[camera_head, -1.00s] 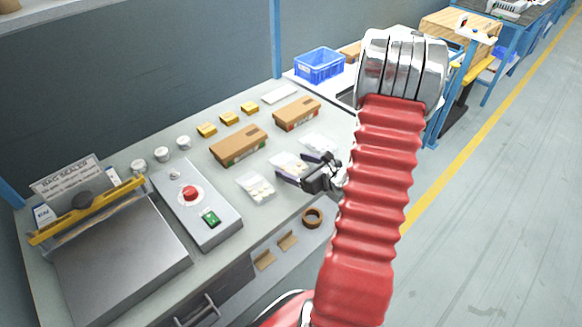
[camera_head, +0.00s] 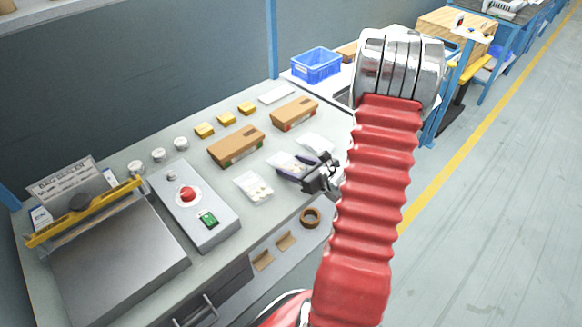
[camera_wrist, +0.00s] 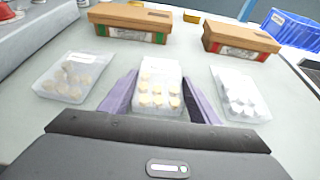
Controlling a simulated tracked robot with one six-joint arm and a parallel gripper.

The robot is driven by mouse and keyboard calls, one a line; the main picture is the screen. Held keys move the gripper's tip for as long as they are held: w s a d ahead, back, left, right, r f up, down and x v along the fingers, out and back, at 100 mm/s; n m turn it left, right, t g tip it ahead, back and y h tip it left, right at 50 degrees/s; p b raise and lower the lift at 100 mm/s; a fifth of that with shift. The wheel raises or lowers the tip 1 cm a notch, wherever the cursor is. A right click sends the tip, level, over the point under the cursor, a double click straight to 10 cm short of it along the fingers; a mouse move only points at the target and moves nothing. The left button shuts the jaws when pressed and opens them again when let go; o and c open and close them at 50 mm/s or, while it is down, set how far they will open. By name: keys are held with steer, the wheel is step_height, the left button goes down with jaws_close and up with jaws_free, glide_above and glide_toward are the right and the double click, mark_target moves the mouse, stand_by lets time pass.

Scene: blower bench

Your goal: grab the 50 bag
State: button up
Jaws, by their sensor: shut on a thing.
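Three clear bags of small round pieces lie in a row on the bench. The left bag (camera_wrist: 72,78) holds tan pieces and also shows in the head view (camera_head: 253,187). The middle bag (camera_wrist: 159,82) holds cream-yellow pieces and also shows in the head view (camera_head: 284,161). The right bag (camera_wrist: 240,96) holds white pieces and also shows in the head view (camera_head: 316,143). No number is readable on any bag. My gripper (camera_wrist: 160,92) is shut on the middle bag, with a purple finger along each side. The bag still appears to be at bench level.
Two brown cardboard boxes (camera_head: 237,146) (camera_head: 294,113) stand behind the bags. A grey control box (camera_head: 194,207) with a red button and a bag sealer (camera_head: 118,255) are to the left. A tape roll (camera_head: 311,217) is below the bench front. A blue crate (camera_head: 316,66) is beyond.

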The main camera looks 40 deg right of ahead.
mark_target(293, 167)
step_height(293, 167, up, 10)
stand_by(0.7)
stand_by(0.5)
